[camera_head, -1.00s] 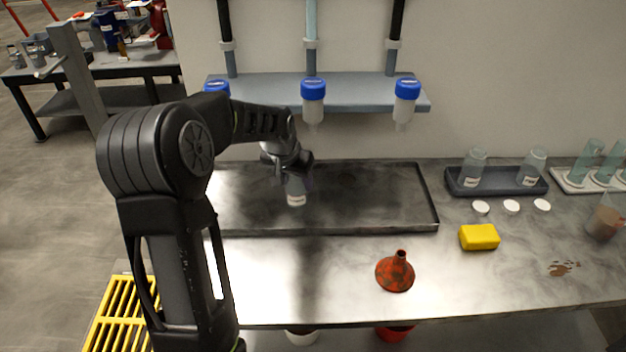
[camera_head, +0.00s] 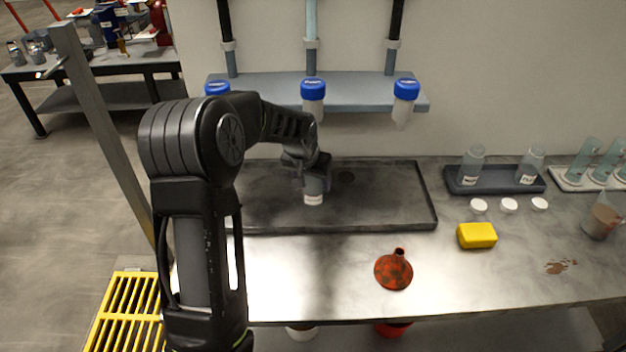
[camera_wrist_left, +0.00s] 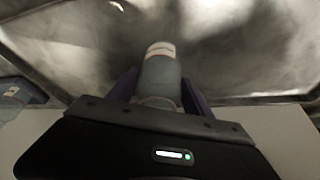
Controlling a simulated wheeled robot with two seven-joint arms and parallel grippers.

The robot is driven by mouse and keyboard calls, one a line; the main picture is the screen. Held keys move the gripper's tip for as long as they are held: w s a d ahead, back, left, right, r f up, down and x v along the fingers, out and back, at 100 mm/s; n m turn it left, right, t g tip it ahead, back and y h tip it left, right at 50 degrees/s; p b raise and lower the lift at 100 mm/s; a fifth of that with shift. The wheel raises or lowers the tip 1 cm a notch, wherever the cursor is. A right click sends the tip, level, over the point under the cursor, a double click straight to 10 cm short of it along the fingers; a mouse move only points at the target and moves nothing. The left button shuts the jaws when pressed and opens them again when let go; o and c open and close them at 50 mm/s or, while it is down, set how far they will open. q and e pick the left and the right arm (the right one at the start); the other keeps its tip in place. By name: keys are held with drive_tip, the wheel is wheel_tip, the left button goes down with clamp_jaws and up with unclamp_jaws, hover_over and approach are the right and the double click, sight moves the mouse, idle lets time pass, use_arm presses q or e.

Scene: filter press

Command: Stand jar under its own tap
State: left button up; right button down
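My left gripper (camera_head: 312,178) is shut on a jar (camera_head: 313,198) with a white label. The jar is held over the dark tray (camera_head: 390,222); I cannot tell whether its base touches the tray. In the left wrist view the jar (camera_wrist_left: 160,75) sits between the two fingers, its label too small to read. Three blue-capped taps hang from the shelf: a left one (camera_head: 217,88) partly behind my arm, a middle one (camera_head: 313,92) and a right one (camera_head: 405,95). The held jar is roughly below the middle tap in the picture. My right gripper is not in view.
Two labelled jars (camera_head: 471,166) (camera_head: 530,166) stand in a dark holder (camera_head: 497,188) at the right. White lids (camera_head: 508,205), a yellow sponge (camera_head: 477,236), a red funnel (camera_head: 394,270), a beaker (camera_head: 600,220) and a brown spill (camera_head: 560,267) are on the bench. The tray's right part is clear.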

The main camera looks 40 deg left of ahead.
use_arm(q)
drive_tip(key=shift+o, duration=1.2)
drive_tip(key=shift+r, duration=0.25)
drive_tip(key=shift+s+r, duration=0.1)
drive_tip(key=shift+r, duration=0.15)
drive_tip(key=b+v, duration=0.1)
drive_tip(key=v, duration=1)
drive_tip(key=shift+s+r, duration=0.1)
drive_tip(key=shift+r, duration=0.05)
